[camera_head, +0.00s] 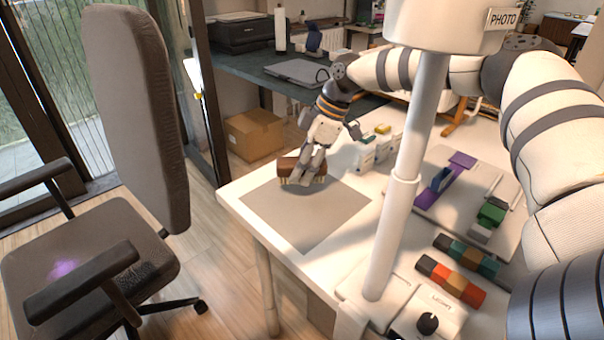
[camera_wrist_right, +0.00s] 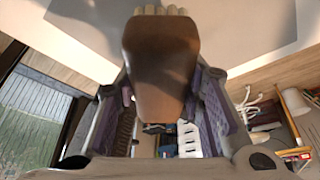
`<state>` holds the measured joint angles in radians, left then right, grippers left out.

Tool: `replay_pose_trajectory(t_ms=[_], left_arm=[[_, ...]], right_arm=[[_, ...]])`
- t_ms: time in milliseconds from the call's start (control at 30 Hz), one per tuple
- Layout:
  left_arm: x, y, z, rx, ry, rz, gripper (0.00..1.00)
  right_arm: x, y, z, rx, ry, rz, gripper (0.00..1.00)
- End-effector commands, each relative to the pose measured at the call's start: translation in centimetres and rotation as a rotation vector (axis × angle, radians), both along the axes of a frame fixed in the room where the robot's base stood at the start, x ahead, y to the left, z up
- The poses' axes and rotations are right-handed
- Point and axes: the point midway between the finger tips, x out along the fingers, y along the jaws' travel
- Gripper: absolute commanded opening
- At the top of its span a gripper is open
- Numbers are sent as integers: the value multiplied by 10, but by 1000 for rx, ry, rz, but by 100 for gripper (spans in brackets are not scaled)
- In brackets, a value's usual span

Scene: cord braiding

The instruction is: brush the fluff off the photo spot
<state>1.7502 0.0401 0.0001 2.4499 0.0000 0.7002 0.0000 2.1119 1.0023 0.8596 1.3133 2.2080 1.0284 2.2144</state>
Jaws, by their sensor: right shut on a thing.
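A brown brush (camera_head: 292,170) with pale bristles is in my right gripper (camera_head: 314,172), which is shut on its wooden body. The brush is at the far left part of the grey photo spot (camera_head: 305,220), by its back edge, bristles down. Whether the bristles touch the surface I cannot tell. In the right wrist view the brush (camera_wrist_right: 160,65) fills the space between the fingers, and part of the grey spot (camera_wrist_right: 200,20) shows beyond it. I cannot make out any fluff on the spot. My left gripper is not in view.
A white post (camera_head: 405,180) with a PHOTO sign (camera_head: 503,18) stands right of the spot. An office chair (camera_head: 140,110) is left of the table.

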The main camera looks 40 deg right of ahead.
Motion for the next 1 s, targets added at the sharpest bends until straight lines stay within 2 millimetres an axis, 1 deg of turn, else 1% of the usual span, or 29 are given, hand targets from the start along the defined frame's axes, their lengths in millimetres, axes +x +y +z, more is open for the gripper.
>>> replay_pose_trajectory(t_ms=[167, 433, 1000], left_arm=[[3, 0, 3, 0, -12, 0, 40], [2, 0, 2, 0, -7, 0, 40], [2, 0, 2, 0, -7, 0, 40]], right_arm=[[-2, -1, 17, 0, -1, 5, 1], [-1, -2, 36, -1, 2, 12, 1], [-1, -2, 38, -1, 3, 14, 1]])
